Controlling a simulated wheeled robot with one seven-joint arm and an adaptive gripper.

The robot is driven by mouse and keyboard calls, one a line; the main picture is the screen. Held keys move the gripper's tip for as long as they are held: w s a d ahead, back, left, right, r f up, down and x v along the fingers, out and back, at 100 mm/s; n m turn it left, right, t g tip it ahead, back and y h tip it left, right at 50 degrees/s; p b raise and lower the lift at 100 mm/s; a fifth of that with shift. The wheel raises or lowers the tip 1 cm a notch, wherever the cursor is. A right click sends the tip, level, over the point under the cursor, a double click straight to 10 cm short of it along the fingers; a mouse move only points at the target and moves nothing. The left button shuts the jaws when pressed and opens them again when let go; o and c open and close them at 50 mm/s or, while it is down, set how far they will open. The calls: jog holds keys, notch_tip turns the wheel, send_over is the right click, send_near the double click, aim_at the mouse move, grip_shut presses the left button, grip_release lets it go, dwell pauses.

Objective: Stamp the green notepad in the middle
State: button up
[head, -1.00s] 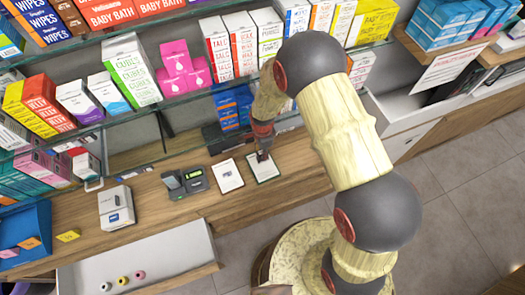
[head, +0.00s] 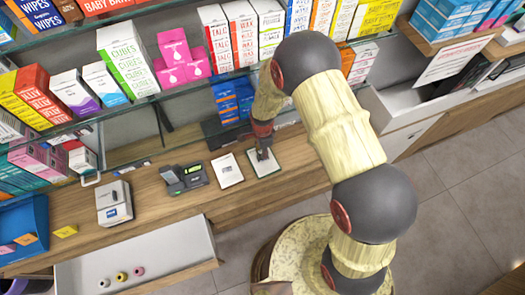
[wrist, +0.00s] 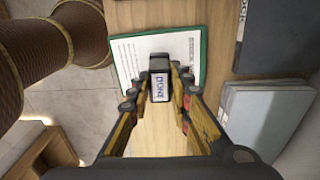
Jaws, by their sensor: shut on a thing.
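The green notepad (head: 277,167) lies on the wooden counter, a white page with a green border. It also shows in the wrist view (wrist: 130,52), under and beyond the stamp. My gripper (head: 263,157) is over the notepad's middle. In the wrist view my gripper (wrist: 160,84) is shut on a dark stamp (wrist: 160,69) with a label reading "DONE". The stamp's lower face is hidden, so I cannot tell whether it touches the page.
A white notepad (head: 227,170) and a dark card terminal (head: 184,179) stand to the left, then a white device (head: 114,203). An open drawer (head: 180,250) juts out below, holding small round items. Glass shelves with boxes hang above the counter.

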jog(key=shift+s+f+b, duration=0.1)
jog(key=shift+f+b, duration=0.5)
jog(key=shift+b, duration=0.05)
dwell(2.0)
jog(key=shift+r+p, duration=1.85)
jog(key=shift+r, duration=1.75)
